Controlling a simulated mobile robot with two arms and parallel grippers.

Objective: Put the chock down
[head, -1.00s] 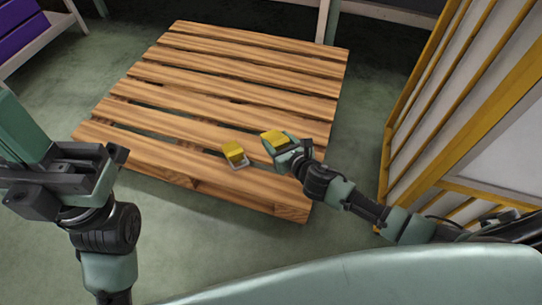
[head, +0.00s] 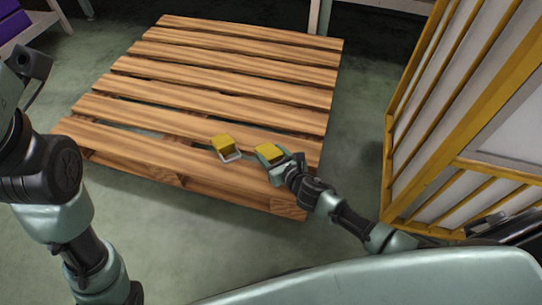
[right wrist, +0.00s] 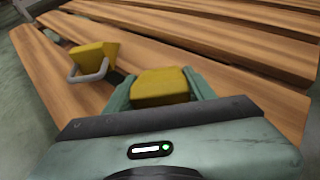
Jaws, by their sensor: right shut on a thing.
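My right gripper (head: 272,158) is shut on a yellow chock (head: 268,152), near the front right part of the wooden pallet (head: 215,105). In the right wrist view the held chock (right wrist: 160,87) sits between the two green fingers, with pallet boards behind it. I cannot tell whether its underside touches the boards; the gripper hides it. A second yellow chock (head: 223,144), with a grey metal loop handle, stands on the pallet just left of the held one, a small gap apart. My left arm shows at the left edge; its fingers are not visible.
The pallet boards behind the chocks are bare, with gaps between them. A yellow-framed slatted panel (head: 440,120) stands on the right, apart from the pallet. A purple thing (head: 14,25) on a pale frame is at the top left. Green floor surrounds the pallet.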

